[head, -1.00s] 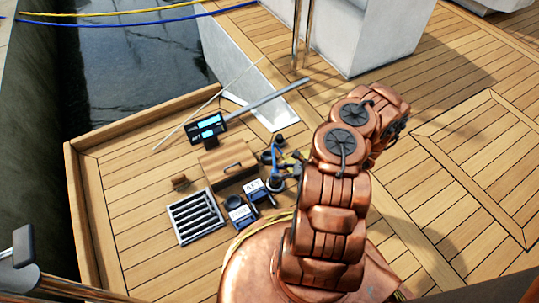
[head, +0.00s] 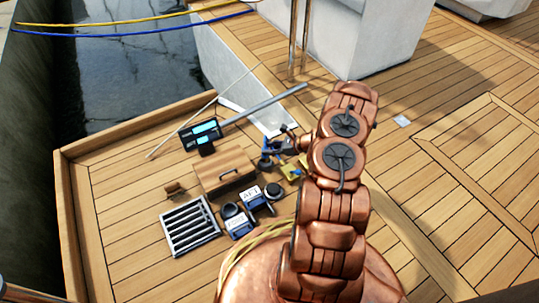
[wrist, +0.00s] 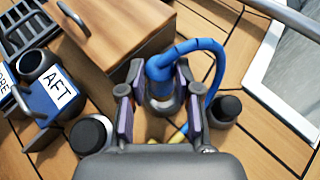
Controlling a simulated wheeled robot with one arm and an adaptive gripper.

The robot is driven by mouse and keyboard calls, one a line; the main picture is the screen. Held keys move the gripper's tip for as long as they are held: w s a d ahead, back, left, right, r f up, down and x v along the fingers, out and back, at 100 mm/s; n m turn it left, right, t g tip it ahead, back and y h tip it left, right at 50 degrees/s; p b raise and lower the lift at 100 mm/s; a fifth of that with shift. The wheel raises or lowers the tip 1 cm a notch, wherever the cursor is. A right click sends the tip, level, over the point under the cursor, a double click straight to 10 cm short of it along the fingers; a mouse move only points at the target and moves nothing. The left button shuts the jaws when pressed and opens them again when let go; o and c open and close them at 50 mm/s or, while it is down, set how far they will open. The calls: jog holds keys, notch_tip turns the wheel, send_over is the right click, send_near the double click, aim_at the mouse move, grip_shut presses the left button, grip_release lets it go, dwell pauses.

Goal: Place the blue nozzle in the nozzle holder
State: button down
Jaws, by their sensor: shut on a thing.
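My gripper (wrist: 158,95) is shut on the blue nozzle (wrist: 165,66), a bent blue piece whose blue hose loops down to the right. In the head view my gripper (head: 284,146) is small and partly hidden behind my arm, near the wooden box. A blue holder with a black round cup, marked AFT (wrist: 57,94), stands to the left of the gripper, apart from the nozzle. It also shows in the head view (head: 254,197). A second blue holder (head: 238,226) with a black cup stands beside it; its label is partly cut off in the wrist view.
A wooden box with a dark handle (head: 222,172) stands behind the holders. A slatted grey rack (head: 190,226) lies to their left. A display (head: 201,132) stands behind the box. Black-topped knobs (wrist: 225,110) stand close to the gripper.

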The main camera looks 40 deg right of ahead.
notch_tip(320, 180, down, 4)
jog(key=shift+w+r+b, duration=0.1)
jog(key=shift+r+b, duration=0.05)
jog(key=shift+b, duration=1.05)
jog(key=shift+r, duration=0.1)
jog(key=c, duration=0.8)
grip_release()
